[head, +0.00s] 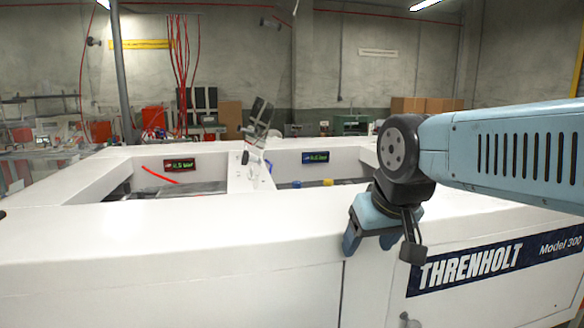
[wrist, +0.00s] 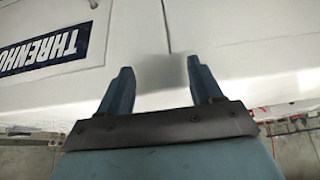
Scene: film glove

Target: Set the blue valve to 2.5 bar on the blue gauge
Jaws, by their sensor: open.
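The blue gauge (head: 315,157) is a small display in a blue frame with green digits, on the inner back wall of the right bay of the white machine. The digits are too small to read surely. A small blue knob (head: 297,184) shows low in that bay, just above the front rim, and looks like the blue valve; its lower part is hidden. My gripper (head: 382,243) is open and empty at the machine's front edge, right of the knob and nearer to me. In the wrist view my gripper (wrist: 160,75) has its two blue fingers apart.
The white machine front (head: 180,235) lies between me and the bays. A red-framed gauge (head: 180,164) is in the left bay, beside a red rod (head: 159,175). A yellow object (head: 328,182) sits right of the blue knob. A white divider (head: 247,178) separates the bays.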

